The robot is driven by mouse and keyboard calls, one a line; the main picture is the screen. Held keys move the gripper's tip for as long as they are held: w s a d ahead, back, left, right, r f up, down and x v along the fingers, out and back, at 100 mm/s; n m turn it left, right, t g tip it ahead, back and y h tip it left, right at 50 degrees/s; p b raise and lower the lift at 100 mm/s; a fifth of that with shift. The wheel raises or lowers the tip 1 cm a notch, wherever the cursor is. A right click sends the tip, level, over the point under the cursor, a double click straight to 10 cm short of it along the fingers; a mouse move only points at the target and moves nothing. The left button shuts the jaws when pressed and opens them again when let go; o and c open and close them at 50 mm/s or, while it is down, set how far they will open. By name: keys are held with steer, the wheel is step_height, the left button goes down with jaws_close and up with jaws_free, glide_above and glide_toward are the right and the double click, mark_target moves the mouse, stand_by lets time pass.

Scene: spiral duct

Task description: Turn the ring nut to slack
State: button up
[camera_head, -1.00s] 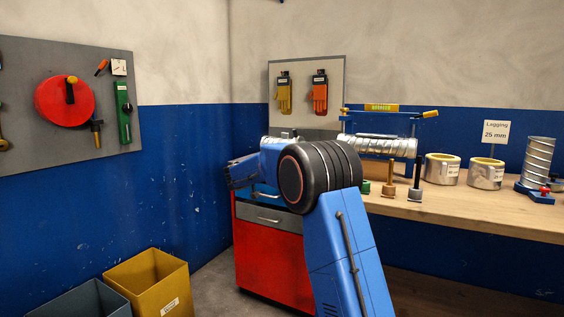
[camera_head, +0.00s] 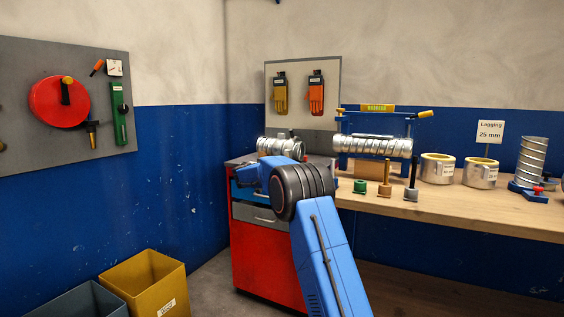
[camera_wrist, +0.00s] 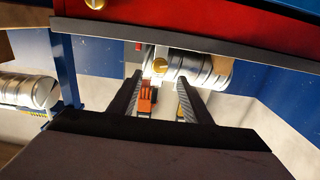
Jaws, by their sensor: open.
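In the wrist view, which looks tilted over, my gripper (camera_wrist: 158,88) is open with nothing between its two dark fingers. A silvery spiral duct (camera_wrist: 205,68) lies ahead of the fingertips, apart from them. A round brass part (camera_wrist: 162,67) sits at its end; I cannot tell for sure that it is the ring nut. In the head view this short duct (camera_head: 281,148) lies on top of the red cabinet (camera_head: 265,262), beyond my blue arm. My arm hides the gripper there.
A wooden bench (camera_head: 460,205) stands right, with a longer duct on a blue rig (camera_head: 375,146), lagging rolls (camera_head: 438,168) and small posts (camera_head: 385,178). Gloves (camera_head: 316,95) hang behind the cabinet. A yellow bin (camera_head: 148,280) stands on the floor at left.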

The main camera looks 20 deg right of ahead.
steer(key=x, duration=0.7)
steer(key=shift+d, duration=0.15)
steer(key=c, duration=1)
